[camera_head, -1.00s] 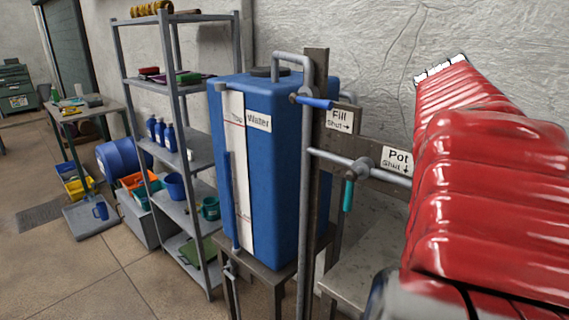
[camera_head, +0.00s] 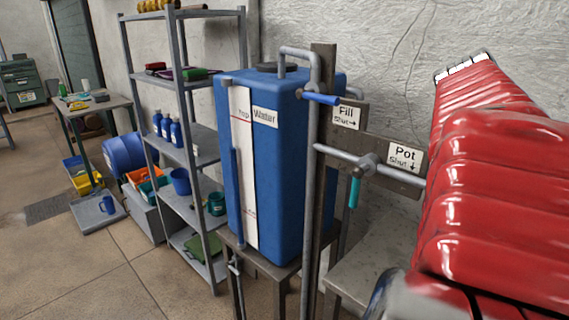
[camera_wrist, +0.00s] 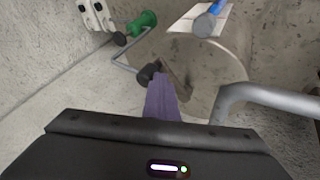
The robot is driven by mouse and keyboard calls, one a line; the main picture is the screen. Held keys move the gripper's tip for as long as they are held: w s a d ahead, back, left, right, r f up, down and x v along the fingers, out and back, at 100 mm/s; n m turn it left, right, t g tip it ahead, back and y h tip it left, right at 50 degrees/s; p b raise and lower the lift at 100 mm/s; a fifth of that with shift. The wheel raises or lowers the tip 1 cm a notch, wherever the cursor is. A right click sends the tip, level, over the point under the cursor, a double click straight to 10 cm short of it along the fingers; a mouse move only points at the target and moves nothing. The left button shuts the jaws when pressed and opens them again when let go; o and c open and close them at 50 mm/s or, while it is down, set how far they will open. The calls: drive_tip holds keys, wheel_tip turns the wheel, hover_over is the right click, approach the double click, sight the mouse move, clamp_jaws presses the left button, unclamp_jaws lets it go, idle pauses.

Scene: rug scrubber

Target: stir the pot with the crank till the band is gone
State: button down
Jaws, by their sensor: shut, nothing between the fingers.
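In the wrist view the crank (camera_wrist: 121,62) is a bent grey rod with a green handle (camera_wrist: 143,19) at upper left and a black hub (camera_wrist: 147,73). Behind it is a pale, round pot (camera_wrist: 215,70); I cannot make out a clear band in it. My gripper (camera_wrist: 162,80) shows as purple fingers, shut and empty. Its tip overlaps the lower edge of the hub in the picture; I cannot tell whether they touch. The green handle is apart from the fingers. In the head view the gripper, crank and pot are out of sight.
In the wrist view a thick grey pipe (camera_wrist: 265,95) runs at right. In the head view stand a blue water tank (camera_head: 290,150), a Fill lever (camera_head: 322,99), a Pot valve with a teal handle (camera_head: 354,192), and a grey shelf (camera_head: 190,140). Floor (camera_head: 125,265) is open at left.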

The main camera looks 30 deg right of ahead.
drive_tip(key=shift+a+r, duration=0.1)
drive_tip(key=v, duration=0.9)
drive_tip(key=shift+s+a+r, duration=0.25)
drive_tip(key=shift+a, duration=0.25)
drive_tip(key=shift+w, duration=0.1)
